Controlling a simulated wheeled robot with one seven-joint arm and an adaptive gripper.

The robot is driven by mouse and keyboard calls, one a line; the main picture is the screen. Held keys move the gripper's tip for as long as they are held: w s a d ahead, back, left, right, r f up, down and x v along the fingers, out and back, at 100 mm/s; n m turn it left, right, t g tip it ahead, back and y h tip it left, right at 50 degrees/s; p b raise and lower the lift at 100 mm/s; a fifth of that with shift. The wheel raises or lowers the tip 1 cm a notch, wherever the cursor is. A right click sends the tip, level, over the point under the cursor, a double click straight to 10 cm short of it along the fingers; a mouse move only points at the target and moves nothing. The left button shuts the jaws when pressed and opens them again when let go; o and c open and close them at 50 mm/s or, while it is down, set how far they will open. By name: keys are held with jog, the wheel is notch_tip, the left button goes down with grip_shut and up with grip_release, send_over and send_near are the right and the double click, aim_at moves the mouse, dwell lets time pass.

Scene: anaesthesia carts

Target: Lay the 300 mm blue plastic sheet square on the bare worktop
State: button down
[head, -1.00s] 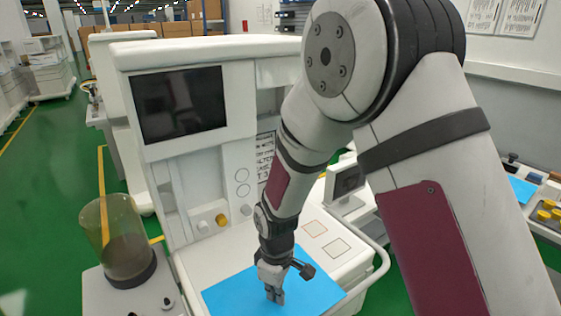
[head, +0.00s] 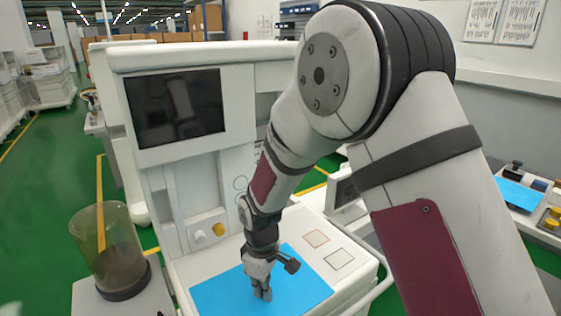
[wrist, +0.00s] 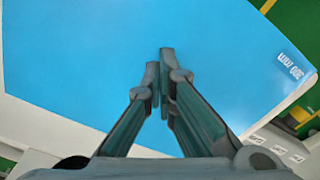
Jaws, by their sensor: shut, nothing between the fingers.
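The blue plastic sheet (head: 297,284) lies flat on the white worktop (head: 348,240) of the cart in the head view. It fills much of the wrist view (wrist: 90,50), where white lettering shows near its right edge. My gripper (head: 262,293) is over the sheet, pointing down. Its fingers (wrist: 160,85) are shut with nothing between them. I cannot tell whether the fingertips touch the sheet. The sheet's near edge is cut off by the bottom of the head view.
A cart screen (head: 176,106) rises behind the worktop. Two outlined squares (head: 316,238) mark the worktop right of the sheet. A clear canister (head: 112,255) stands at the left. Another blue sheet (head: 519,195) lies on a bench at the right.

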jog(key=shift+w+a+f+b, duration=0.1)
jog(key=shift+w+a+b, duration=0.4)
jog(key=shift+w, duration=0.25)
jog(key=shift+w+a+f+b, duration=0.1)
jog(key=shift+w+a+b, duration=0.25)
jog(key=shift+w+a, duration=0.25)
jog(key=shift+w+d+r+p, duration=0.1)
jog(key=shift+r+p, duration=0.7)
jog(key=shift+r, duration=1.05)
jog(key=shift+d+r+p, duration=0.1)
jog(key=shift+r+p, duration=0.65)
jog(key=shift+r, duration=1.05)
jog(key=shift+r, duration=0.15)
